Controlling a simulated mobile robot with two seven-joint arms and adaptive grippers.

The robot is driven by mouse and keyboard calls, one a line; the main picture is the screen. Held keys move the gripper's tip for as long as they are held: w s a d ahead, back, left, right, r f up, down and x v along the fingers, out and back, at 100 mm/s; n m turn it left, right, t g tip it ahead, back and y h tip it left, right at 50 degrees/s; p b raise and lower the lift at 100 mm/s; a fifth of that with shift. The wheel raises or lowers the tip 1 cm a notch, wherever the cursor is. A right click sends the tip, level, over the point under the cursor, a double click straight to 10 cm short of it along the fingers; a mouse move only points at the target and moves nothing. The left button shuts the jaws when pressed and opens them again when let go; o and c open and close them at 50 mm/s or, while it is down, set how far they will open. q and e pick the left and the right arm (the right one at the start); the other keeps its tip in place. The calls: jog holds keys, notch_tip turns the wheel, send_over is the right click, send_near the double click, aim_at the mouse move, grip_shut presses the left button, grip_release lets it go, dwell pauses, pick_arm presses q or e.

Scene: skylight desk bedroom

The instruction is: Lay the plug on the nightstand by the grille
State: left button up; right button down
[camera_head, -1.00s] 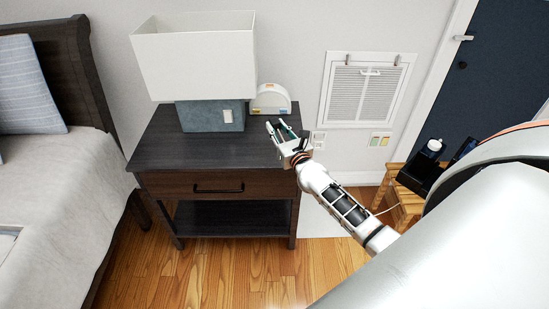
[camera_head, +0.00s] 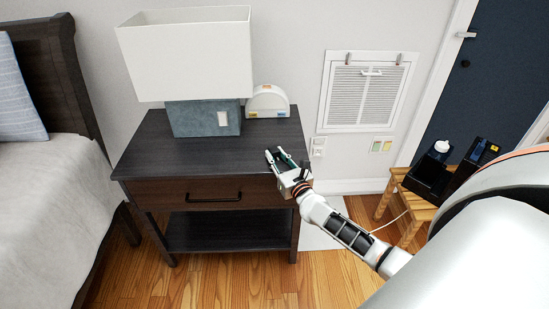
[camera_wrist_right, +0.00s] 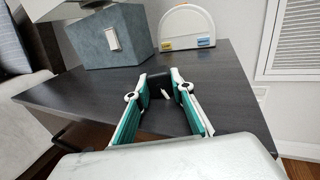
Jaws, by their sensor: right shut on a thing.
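The dark nightstand (camera_head: 165,155) stands left of the white wall grille (camera_head: 366,93). My right gripper (camera_head: 274,153) is over the right front part of its top. In the right wrist view the green-padded fingers of my right gripper (camera_wrist_right: 161,82) are shut on a small black thing, which looks like the plug (camera_wrist_right: 157,91), with a small white part showing. I cannot tell whether the plug touches the nightstand top. The plug is too small to make out in the head view. My left gripper is not in view.
A lamp with a blue-grey base (camera_head: 203,119) and a white arched device (camera_head: 267,102) stand at the back of the nightstand. A wooden stool (camera_head: 414,212) with black items is at the right. The front left of the nightstand top is clear.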

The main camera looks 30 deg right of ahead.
jog(key=shift+r, duration=0.2)
jog(key=shift+f, duration=0.35)
jog(key=c, duration=1.7)
grip_release()
jog(key=shift+r, duration=0.1)
